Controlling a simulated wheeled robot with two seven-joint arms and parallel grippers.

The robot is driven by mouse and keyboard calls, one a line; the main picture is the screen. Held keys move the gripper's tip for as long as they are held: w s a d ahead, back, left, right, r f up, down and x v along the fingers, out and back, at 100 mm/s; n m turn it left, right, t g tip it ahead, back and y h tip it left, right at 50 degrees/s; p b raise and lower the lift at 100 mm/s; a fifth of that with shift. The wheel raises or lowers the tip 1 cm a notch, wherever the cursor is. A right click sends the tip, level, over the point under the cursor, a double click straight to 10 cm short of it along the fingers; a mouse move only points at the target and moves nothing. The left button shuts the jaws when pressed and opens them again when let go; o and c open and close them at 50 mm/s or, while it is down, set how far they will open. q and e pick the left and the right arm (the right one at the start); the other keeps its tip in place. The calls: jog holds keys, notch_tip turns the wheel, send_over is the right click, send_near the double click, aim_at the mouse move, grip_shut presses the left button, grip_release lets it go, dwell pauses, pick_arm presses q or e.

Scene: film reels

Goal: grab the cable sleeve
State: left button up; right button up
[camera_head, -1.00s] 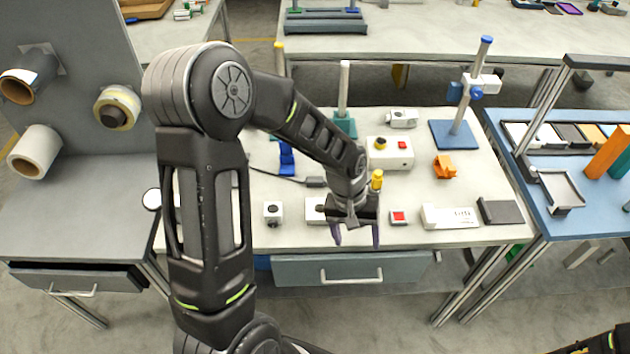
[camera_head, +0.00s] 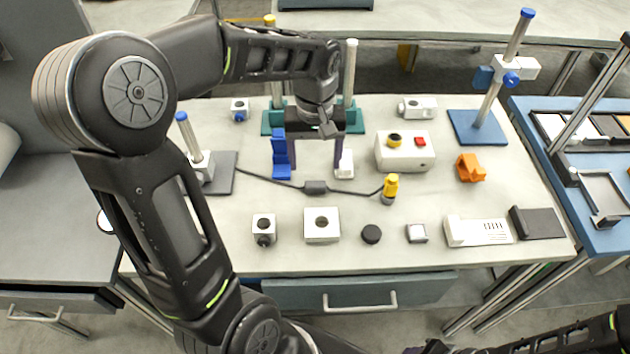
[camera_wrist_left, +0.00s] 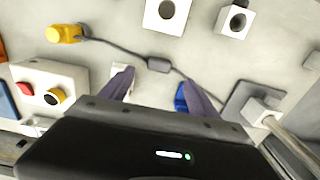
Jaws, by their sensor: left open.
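The cable sleeve (camera_head: 315,187) is a small dark block around a thin black cable lying on the white worktable. In the left wrist view the sleeve (camera_wrist_left: 159,64) lies near the image middle, just beyond and between the fingertips. My left gripper (camera_head: 315,160) points down over the table, slightly behind the sleeve in the head view. Its two purple fingers are apart with nothing between them; it also shows in the wrist view (camera_wrist_left: 158,78). My right arm (camera_head: 540,342) shows at the bottom right; its gripper is mostly cut off.
A blue bracket (camera_head: 281,158) stands by the left finger and a small white block (camera_head: 345,164) by the right one. The cable runs to a yellow-capped plug (camera_head: 391,187). A button box (camera_head: 404,151) stands to the right.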

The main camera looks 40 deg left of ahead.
aim_at(315, 184)
pick_arm(q)
jog(key=shift+s+d+r, duration=0.1)
jog(key=shift+f, duration=1.4)
jog(key=shift+w+f+p, duration=0.15)
jog(key=shift+f+p, duration=0.1)
jog(key=shift+f, duration=1.05)
jog(key=shift+w+f+p, duration=0.1)
jog(key=shift+f+p, duration=0.1)
jog(key=shift+f, duration=1.1)
jog(key=c, duration=1.4)
jog(key=shift+c, duration=0.2)
jog(key=shift+r, duration=0.1)
